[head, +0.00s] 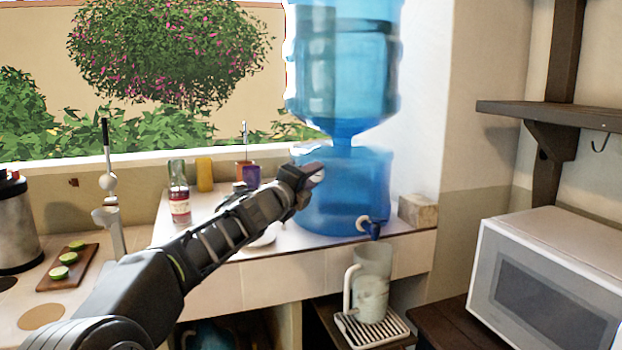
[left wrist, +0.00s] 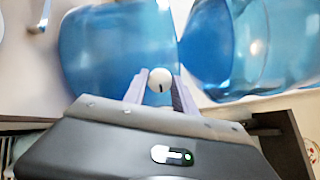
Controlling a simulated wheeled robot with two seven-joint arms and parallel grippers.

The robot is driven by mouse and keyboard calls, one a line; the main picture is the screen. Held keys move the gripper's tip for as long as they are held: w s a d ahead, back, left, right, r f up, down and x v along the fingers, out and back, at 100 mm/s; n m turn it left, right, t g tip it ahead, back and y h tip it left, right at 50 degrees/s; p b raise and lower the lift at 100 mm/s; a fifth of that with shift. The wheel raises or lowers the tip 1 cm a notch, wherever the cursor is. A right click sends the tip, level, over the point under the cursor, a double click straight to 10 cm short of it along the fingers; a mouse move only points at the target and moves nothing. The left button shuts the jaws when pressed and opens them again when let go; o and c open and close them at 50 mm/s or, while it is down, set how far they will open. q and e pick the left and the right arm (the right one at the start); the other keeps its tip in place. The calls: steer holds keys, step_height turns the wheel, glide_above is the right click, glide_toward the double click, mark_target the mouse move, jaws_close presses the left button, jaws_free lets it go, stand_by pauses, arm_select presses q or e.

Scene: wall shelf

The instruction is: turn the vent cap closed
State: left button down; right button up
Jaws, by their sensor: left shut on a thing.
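The vent cap is a small round white knob with a dark mark on its face. In the left wrist view the vent cap (left wrist: 160,80) sits between my fingertips, in front of the blue water dispenser. In the head view the vent cap (head: 317,176) shows only partly at the tip of my left gripper (head: 308,174), against the blue lower tank (head: 345,200). My left gripper (left wrist: 160,88) is shut on the vent cap. The dark mark looks roughly upright in the left wrist view. My right gripper is in neither view.
A large blue bottle (head: 343,70) stands inverted on the lower tank. A tap (head: 370,227) sticks out below, above a clear pitcher (head: 371,285) on a drip rack. A glass bottle (head: 179,195) and small cups stand left on the counter. A microwave (head: 550,285) is at right.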

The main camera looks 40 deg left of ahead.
arm_select(q)
steer(key=c, duration=1)
jaws_free()
steer(key=s, duration=0.2)
steer(key=s+d, duration=0.1)
steer(key=s, duration=0.4)
steer(key=shift+s+d+f+b, duration=0.15)
steer(key=shift+s+f+b, duration=0.1)
steer(key=shift+s+b, duration=0.1)
